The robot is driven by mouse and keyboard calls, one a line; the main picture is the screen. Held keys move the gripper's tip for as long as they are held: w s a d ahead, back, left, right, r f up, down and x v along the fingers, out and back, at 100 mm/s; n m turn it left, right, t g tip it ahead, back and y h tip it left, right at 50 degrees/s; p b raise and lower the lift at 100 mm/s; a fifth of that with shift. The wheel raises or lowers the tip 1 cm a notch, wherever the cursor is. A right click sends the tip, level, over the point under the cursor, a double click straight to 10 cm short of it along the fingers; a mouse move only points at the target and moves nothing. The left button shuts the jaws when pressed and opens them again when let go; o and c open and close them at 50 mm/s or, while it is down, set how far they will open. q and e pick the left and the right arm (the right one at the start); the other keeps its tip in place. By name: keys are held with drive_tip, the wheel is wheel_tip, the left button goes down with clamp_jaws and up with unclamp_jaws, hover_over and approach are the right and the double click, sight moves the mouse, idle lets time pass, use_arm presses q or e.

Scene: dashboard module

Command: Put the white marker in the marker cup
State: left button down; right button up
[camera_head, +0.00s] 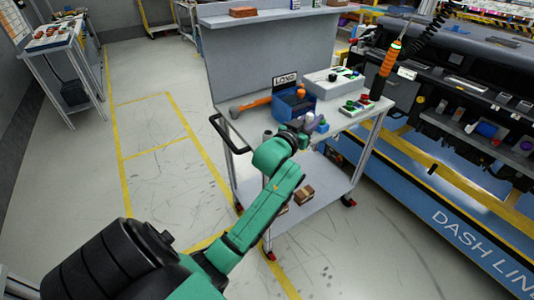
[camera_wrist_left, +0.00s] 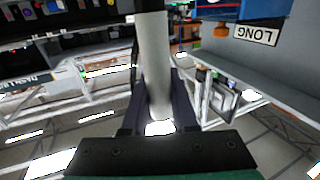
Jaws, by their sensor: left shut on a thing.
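My left gripper (camera_head: 309,124) is over the near edge of the grey cart, beside the blue bin. In the left wrist view, its dark fingers (camera_wrist_left: 160,112) are shut on a long pale cylinder, the white marker (camera_wrist_left: 154,55), which extends up between them toward the top edge. In the head view I cannot clearly pick out the marker at the gripper. I cannot identify the marker cup for certain in either view; a small dark cylinder (camera_head: 267,136) stands at the cart's near edge, left of the gripper. My right gripper is not in view.
The cart top (camera_head: 238,117) holds a blue bin (camera_head: 297,105), an orange-handled tool (camera_head: 250,104), and a white box (camera_head: 333,82). A LONG label (camera_head: 284,79) stands behind the bin. An orange-and-green tool (camera_head: 386,66) hangs at right. A black handle (camera_head: 229,135) juts from the left side.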

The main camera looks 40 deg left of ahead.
use_arm(q)
drive_tip(key=s+a+r+n+g+y+b, duration=0.25)
drive_tip(key=a+r+n+y, duration=0.4)
drive_tip(key=a+r, duration=0.85)
wheel_tip(320, 180, down, 20)
drive_tip(key=m+b, duration=0.1)
drive_tip(key=b, duration=0.2)
drive_tip(key=shift+w+y, duration=0.4)
drive_tip(key=shift+y, duration=0.05)
drive_tip(key=c, duration=0.7)
unclamp_jaws()
drive_tip(key=shift+m, duration=0.25)
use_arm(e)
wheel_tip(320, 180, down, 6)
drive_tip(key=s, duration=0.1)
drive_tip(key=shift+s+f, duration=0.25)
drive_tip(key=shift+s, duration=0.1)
use_arm(q)
drive_tip(key=shift+t, duration=0.25)
